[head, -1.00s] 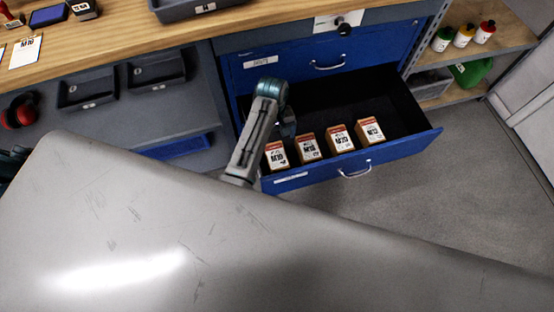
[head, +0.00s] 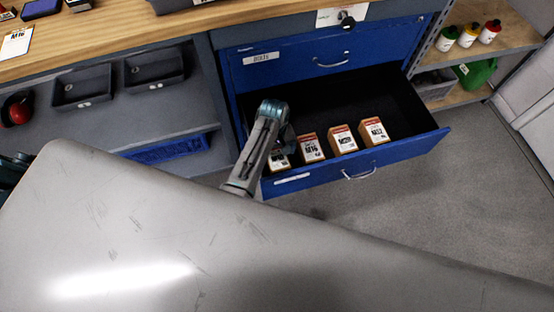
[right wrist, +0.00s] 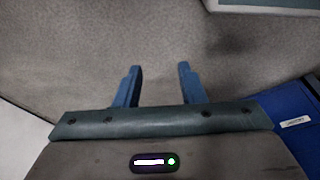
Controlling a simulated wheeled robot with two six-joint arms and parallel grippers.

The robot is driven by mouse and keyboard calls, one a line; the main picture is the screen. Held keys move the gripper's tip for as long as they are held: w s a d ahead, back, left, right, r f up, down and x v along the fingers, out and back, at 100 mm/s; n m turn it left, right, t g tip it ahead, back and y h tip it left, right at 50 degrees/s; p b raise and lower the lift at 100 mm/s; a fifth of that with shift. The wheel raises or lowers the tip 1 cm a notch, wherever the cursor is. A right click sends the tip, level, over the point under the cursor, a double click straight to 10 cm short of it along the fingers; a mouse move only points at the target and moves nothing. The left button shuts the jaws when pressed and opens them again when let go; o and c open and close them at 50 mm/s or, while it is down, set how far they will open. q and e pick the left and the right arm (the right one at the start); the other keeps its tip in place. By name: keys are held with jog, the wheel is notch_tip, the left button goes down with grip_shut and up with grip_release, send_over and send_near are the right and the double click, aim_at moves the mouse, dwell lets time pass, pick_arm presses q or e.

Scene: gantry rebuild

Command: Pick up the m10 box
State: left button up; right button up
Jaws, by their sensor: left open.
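Several small white-and-orange boxes stand in a row along the front of an open blue drawer (head: 400,142). The rightmost box (head: 374,131) seems to read M12 and the second from left (head: 311,148) seems to read M16. The label on the third box (head: 343,140) is too small to read surely. The leftmost box (head: 280,161) is partly hidden by my left gripper, its label unreadable. My left gripper (head: 288,143) is open, close above and beside that leftmost box; contact is unclear. My right gripper (right wrist: 160,68) is open and empty above grey floor.
The drawer's rear is empty and dark. A closed blue drawer (head: 290,70) is above it. A wooden bench (head: 120,38) runs along the upper left, with grey bins (head: 155,70) below. Shelves with bottles (head: 468,36) stand at right. The floor (head: 430,200) is clear.

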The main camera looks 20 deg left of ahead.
aim_at(277, 156)
pick_arm(q)
jog(key=f, duration=0.4)
jog(key=shift+s+d, duration=0.1)
jog(key=shift+s, duration=0.15)
jog(key=shift+f, duration=0.25)
pick_arm(e)
jog(key=shift+w+a+r, duration=0.1)
jog(key=shift+w+r, duration=0.2)
jog(key=shift+r, duration=0.3)
jog(key=shift+w+r, duration=0.25)
jog(key=shift+r, duration=0.3)
pick_arm(q)
jog(key=shift+c, duration=0.2)
jog(key=c, duration=1.3)
pick_arm(e)
jog(key=shift+s+f, duration=0.1)
jog(key=shift+f, duration=0.05)
